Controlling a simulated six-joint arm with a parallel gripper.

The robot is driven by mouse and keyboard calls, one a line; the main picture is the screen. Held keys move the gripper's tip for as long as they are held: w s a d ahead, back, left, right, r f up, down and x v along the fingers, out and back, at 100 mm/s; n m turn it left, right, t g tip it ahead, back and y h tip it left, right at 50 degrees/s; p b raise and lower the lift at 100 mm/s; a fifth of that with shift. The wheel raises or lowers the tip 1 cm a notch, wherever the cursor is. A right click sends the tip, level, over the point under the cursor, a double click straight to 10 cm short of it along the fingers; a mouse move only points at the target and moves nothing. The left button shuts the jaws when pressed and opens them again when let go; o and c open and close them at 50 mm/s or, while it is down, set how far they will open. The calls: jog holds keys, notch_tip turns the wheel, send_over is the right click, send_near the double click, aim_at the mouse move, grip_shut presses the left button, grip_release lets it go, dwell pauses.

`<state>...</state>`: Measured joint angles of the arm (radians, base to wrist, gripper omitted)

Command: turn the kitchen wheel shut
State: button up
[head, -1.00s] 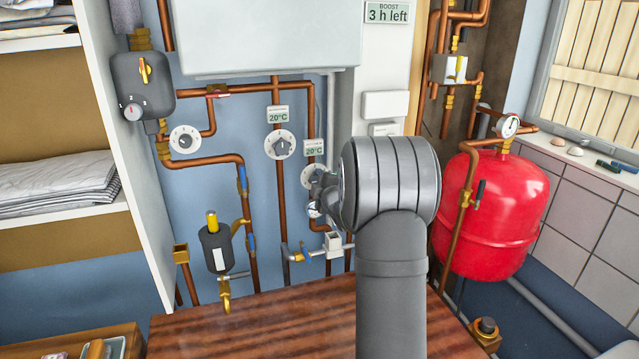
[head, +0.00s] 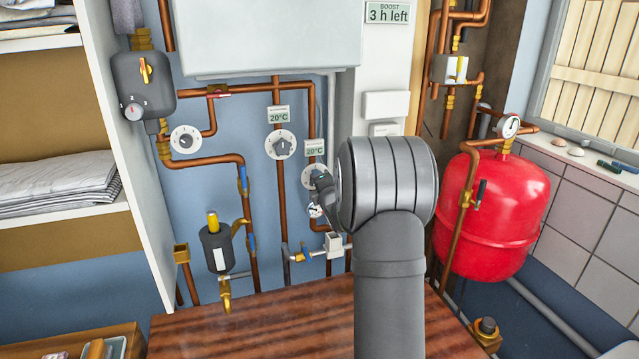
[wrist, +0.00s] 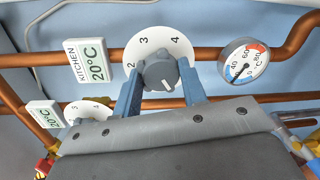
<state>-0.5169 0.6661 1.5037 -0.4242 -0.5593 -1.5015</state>
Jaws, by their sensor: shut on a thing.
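The kitchen wheel is a grey knob (wrist: 160,74) on a white numbered dial (wrist: 177,43), beside a label reading KITCHEN 20°C (wrist: 88,60). My gripper (wrist: 160,84) has its two blue fingers on opposite sides of the knob and is shut on it. The knob's white mark points toward the lower right in the wrist view, away from the visible 2, 3 and 4. In the head view the kitchen dial (head: 308,172) shows only partly behind my gripper (head: 322,183), and my wrist covers the area to its right.
A second dial (head: 281,145) sits to the upper left, and a third (head: 185,139) farther left. A small round gauge (wrist: 243,62) is close beside the kitchen wheel. Copper pipes (head: 278,205) run around them. A red tank (head: 490,215) stands to the right.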

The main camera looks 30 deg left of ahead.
jog(key=shift+f, duration=0.2)
jog(key=o, duration=0.9)
jog(key=shift+o, duration=0.2)
jog(key=shift+r, duration=0.1)
jog(key=v, duration=1.7)
jog(key=shift+s+d+r, duration=0.15)
jog(key=shift+r, duration=0.05)
jog(key=x, duration=1.7)
jog(key=shift+f, duration=0.1)
